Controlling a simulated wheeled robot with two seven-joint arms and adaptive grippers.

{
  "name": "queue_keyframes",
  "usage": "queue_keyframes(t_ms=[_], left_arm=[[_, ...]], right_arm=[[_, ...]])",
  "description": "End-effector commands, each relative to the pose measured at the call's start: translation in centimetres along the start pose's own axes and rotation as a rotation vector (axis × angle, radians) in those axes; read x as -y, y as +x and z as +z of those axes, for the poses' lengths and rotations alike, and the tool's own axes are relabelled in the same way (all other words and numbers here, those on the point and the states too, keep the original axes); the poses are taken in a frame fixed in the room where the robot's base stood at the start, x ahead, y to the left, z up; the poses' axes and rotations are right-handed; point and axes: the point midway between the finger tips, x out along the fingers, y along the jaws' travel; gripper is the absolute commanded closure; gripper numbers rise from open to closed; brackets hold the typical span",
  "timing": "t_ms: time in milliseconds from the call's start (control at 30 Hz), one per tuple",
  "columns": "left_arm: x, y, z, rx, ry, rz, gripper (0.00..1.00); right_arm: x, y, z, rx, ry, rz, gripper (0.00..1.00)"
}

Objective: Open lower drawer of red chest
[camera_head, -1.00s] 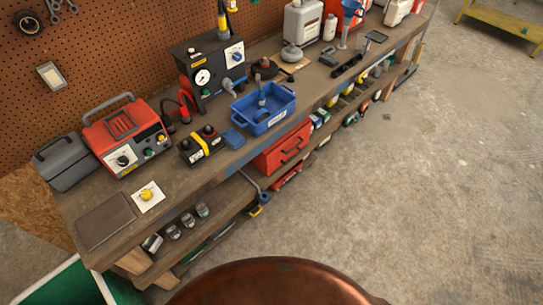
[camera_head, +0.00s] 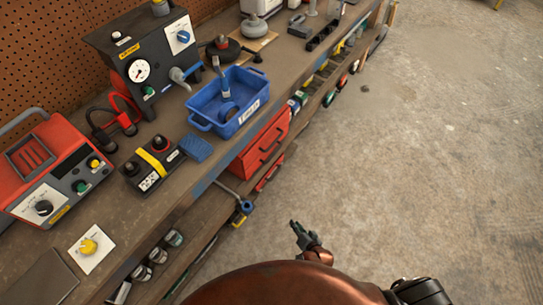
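The red chest (camera_head: 262,147) sits under the workbench top, with its front facing the open floor. Dark handles show on its front, and its drawers look closed. A further red part (camera_head: 268,175) shows lower down; I cannot tell whether it belongs to the chest. My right gripper (camera_head: 297,232) is low over the floor, to the right of and nearer than the chest, and apart from it. It is small and dark here, and its opening is unclear. My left gripper is out of view.
A blue bin (camera_head: 205,105) with a brush stands on the bench (camera_head: 85,205) above the chest. A hose with a blue end (camera_head: 246,207) hangs by the lower shelf. Jars (camera_head: 157,255) stand on the shelf at the near end. The concrete floor (camera_head: 430,140) at right is clear.

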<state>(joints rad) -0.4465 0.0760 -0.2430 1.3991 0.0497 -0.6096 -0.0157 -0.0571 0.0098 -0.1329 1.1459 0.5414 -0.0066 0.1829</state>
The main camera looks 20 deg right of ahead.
Motion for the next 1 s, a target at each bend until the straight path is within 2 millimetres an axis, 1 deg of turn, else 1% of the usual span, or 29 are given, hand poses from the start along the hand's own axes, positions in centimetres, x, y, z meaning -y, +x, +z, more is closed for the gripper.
queue_keyframes(t_ms=[33,100,167,200,333,400,500,600,700,833,933,1000], left_arm=[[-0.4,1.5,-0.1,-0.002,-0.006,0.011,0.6],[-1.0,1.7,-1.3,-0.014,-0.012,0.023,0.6],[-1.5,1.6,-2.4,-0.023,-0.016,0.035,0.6],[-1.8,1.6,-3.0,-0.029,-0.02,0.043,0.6],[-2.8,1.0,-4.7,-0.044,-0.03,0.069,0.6],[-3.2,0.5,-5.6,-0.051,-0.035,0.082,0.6],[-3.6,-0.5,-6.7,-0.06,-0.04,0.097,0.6],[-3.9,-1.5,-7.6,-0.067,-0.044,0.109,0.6],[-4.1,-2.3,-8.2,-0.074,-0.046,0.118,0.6],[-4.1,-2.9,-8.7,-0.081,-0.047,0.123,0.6],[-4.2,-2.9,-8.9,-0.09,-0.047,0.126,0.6],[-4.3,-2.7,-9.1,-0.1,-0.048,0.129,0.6]], right_arm=[[1.1,2.9,-0.8,-0.056,0.074,-0.043,0.83],[3.8,5.2,-3.6,-0.135,0.178,-0.11,0.83],[6.0,6.9,-5.8,-0.197,0.269,-0.169,0.83],[7.4,7.9,-7.3,-0.237,0.331,-0.209,0.83],[11.2,10.2,-11.8,-0.348,0.531,-0.34,0.83],[12.9,10.9,-13.9,-0.396,0.637,-0.409,0.83],[14.8,11.4,-16.6,-0.451,0.768,-0.496,0.83],[16.1,11.5,-18.6,-0.486,0.87,-0.565,0.83],[17.0,11.3,-19.9,-0.507,0.939,-0.612,0.83],[17.7,11.2,-21.0,-0.518,0.978,-0.641,0.83],[18.2,11.7,-21.9,-0.522,0.984,-0.648,0.83],[18.5,12.4,-22.6,-0.521,0.983,-0.649,0.83]])
